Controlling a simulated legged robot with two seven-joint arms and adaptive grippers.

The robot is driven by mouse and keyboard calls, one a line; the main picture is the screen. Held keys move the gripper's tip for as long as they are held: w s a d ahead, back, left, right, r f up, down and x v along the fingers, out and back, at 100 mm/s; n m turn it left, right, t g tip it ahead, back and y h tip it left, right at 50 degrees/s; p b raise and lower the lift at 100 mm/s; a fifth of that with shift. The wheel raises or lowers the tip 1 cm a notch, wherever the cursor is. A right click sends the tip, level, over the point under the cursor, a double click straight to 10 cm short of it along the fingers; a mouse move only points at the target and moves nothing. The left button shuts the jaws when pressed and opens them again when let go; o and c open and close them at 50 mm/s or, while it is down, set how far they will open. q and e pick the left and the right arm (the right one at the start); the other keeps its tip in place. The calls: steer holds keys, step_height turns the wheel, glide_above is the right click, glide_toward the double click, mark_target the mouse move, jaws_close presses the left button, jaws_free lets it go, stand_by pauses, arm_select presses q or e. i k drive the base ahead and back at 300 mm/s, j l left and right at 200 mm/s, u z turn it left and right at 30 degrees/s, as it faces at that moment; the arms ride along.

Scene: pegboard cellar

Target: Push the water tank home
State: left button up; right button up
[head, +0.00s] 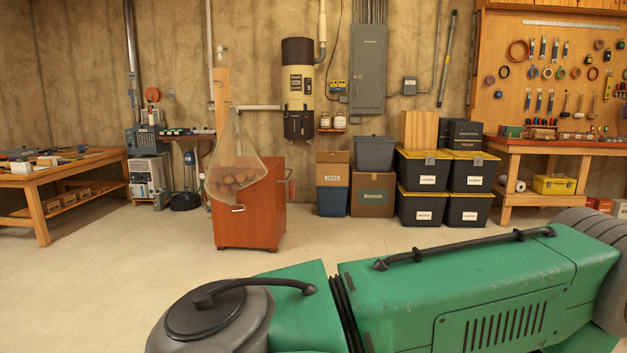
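A large green machine (480,275) fills the lower right of the head view, close to me. It has a long black handle (465,245) on top and a slotted vent in its side. A smaller green section (305,283) lies left of it, across a dark ribbed seam (346,312). At the left end is a grey rounded part with a round black lid (205,312) and a curved black handle. I cannot tell which part is the water tank. The machine's lower side is cut off. Neither of my grippers is in view.
A red-brown cabinet (250,215) with a hanging net bag (235,177) stands beyond the machine. Stacked black bins with yellow lids (418,203) and boxes line the back wall. Workbenches stand at left (40,183) and right (540,147). The pale floor (90,270) at left is clear.

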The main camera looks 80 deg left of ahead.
mark_target(138, 189)
steer(key=u, duration=3.7)
steer(key=i+j+u, duration=0.15)
steer(key=i, duration=8.25)
steer(key=i+j+z, duration=0.15)
steer(key=i+z, duration=0.3)
steer(key=i, duration=0.2)
steer(key=i+j+z, duration=0.45)
steer(key=i, duration=0.2)
steer(key=i+j+z, duration=0.6)
steer(key=i+j, duration=0.15)
steer(key=i+j+z, duration=0.15)
steer(key=j, duration=0.3)
steer(key=i+j+z, duration=0.15)
steer(key=i+j, duration=0.2)
